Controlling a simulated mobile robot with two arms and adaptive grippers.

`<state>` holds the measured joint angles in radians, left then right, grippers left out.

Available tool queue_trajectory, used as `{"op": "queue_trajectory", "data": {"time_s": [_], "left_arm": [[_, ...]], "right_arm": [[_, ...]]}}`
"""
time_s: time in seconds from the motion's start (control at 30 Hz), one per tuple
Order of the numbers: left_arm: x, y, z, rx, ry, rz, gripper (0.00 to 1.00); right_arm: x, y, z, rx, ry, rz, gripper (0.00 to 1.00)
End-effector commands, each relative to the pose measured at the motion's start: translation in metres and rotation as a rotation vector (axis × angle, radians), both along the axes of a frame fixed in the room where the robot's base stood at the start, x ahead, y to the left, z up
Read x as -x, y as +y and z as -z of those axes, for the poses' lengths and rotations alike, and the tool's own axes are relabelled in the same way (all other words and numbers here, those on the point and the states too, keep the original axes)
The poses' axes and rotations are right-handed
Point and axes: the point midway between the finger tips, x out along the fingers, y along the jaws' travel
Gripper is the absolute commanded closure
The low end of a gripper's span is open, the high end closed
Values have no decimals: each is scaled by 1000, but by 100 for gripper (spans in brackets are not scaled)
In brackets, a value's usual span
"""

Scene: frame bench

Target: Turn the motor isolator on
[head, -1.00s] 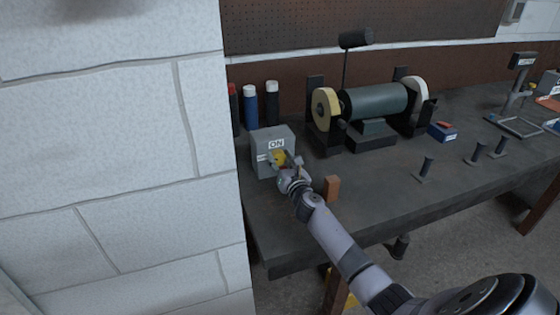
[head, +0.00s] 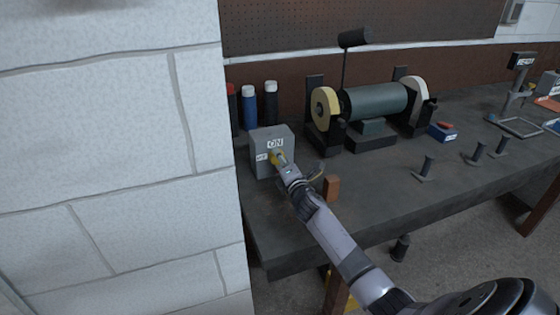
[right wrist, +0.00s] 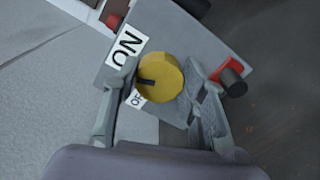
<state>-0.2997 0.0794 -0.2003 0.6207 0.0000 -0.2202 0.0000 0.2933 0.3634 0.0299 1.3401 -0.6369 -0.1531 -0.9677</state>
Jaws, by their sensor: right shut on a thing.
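The motor isolator is a grey box (head: 272,140) at the bench's left end, beside the white wall, with a white ON label (head: 275,143) above its yellow knob (head: 275,157). My right gripper (head: 281,160) reaches it from the lower right. In the right wrist view the yellow knob (right wrist: 160,78) sits between the fingers of my right gripper (right wrist: 158,82), which is shut on it. The knob's dark mark points left, between the ON label (right wrist: 126,46) and the partly hidden OFF label (right wrist: 136,98). My left gripper is out of view.
A bench grinder (head: 373,102) stands right of the box. Bottles (head: 250,107) stand behind it. A small brown block (head: 332,188) lies close to my right wrist. The white block wall (head: 120,150) bounds the left side.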

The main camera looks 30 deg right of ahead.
Motion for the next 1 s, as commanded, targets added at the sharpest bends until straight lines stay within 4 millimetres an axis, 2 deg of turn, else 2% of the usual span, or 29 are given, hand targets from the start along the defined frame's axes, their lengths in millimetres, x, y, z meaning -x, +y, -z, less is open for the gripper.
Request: {"op": "queue_trajectory", "data": {"time_s": [0.2, 0.5, 1.0], "left_arm": [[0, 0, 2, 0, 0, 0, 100], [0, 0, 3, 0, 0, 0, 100], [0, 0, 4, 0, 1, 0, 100]], "right_arm": [[0, 0, 2, -169, -40, 0, 89], [0, -1, 2, -319, -76, 1, 89], [0, -1, 3, -376, -89, 2, 89]]}}
